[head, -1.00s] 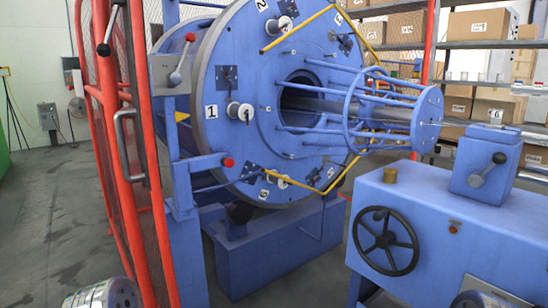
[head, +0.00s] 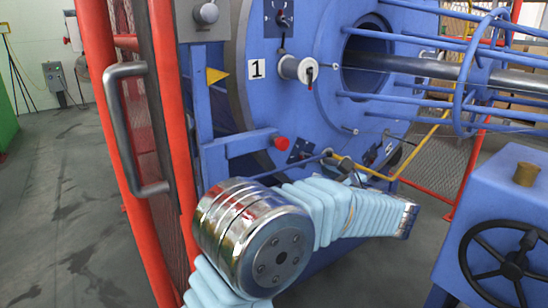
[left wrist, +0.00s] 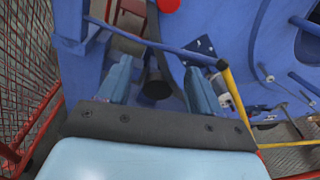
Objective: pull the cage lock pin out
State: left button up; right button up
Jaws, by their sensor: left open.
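The cage lock pin appears to be the red-knobbed pin (head: 281,142) at the end of a blue arm (head: 238,147) on the machine's post, beside the round cage plate (head: 315,100). The knob also shows at the top edge of the left wrist view (left wrist: 168,5). My left gripper (left wrist: 159,66) is open and empty, its two fingers pointing toward the machine below the knob, apart from it. In the head view my left forearm reaches across below the pin; the fingers cannot be made out there. My right gripper is not in view.
A red mesh guard (head: 150,120) with a grey handle (head: 128,130) stands close on the left. A blue cabinet with a black handwheel (head: 500,265) stands at the right. A yellow bar (left wrist: 237,100) and a blue rod (left wrist: 160,42) lie near the fingers.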

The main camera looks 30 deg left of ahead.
pick_arm(q)
jog(key=y, duration=0.2)
send_near(285, 145)
jog(key=shift+n, duration=0.3)
jog(key=x, duration=1.1)
jog(key=shift+a, duration=0.1)
jog(key=shift+c, duration=0.2)
grip_shut()
